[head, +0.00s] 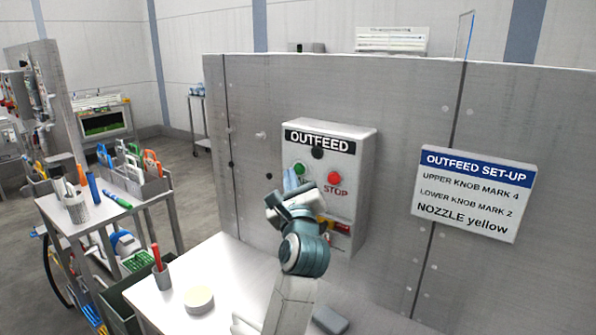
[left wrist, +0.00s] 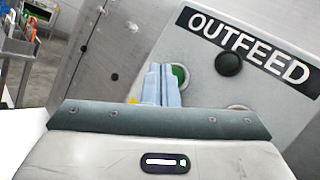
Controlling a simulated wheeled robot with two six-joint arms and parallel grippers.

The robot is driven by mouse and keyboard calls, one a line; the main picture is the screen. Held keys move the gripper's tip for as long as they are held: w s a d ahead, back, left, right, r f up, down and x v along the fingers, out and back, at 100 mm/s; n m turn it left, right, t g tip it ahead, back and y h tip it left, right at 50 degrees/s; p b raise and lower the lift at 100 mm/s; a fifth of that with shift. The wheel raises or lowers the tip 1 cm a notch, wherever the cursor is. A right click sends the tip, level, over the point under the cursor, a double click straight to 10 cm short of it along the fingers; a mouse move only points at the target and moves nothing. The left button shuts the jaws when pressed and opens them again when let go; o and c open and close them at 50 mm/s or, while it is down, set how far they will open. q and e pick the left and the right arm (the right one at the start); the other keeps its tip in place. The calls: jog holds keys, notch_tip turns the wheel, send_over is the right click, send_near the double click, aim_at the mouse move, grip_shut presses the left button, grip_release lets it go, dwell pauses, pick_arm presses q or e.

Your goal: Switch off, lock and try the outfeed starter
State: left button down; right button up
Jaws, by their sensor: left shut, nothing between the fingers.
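The outfeed starter (head: 357,180) is a grey box on the grey panel, labelled OUTFEED. It has a black round part (head: 317,152), a green button (head: 300,168) and a red STOP button (head: 334,178). A red handle (head: 340,227) with yellow near it shows low on the box, partly hidden by my left arm. My left gripper (head: 289,180) is shut and empty in front of the green button. In the left wrist view its fingertips (left wrist: 161,74) overlap the left edge of the green button (left wrist: 180,76); I cannot tell whether they touch. No padlock can be made out on the box.
A set-up sign (head: 472,193) hangs on the panel at the right. The white bench (head: 215,270) below holds a round tan disc (head: 199,299), a cup with a red-handled tool (head: 161,275) and a dark grey block (head: 330,320). A trolley (head: 150,188) with coloured items stands left.

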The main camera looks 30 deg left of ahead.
dwell(1.0)
pick_arm(q)
jog(key=shift+w, duration=0.1)
dwell(0.7)
jog(key=shift+w, duration=0.1)
jog(key=shift+w, duration=0.25)
jog(key=shift+w, duration=0.15)
dwell(0.4)
jog(key=shift+w, duration=0.25)
jog(key=shift+s, duration=0.1)
dwell(0.5)
jog(key=shift+s, duration=0.75)
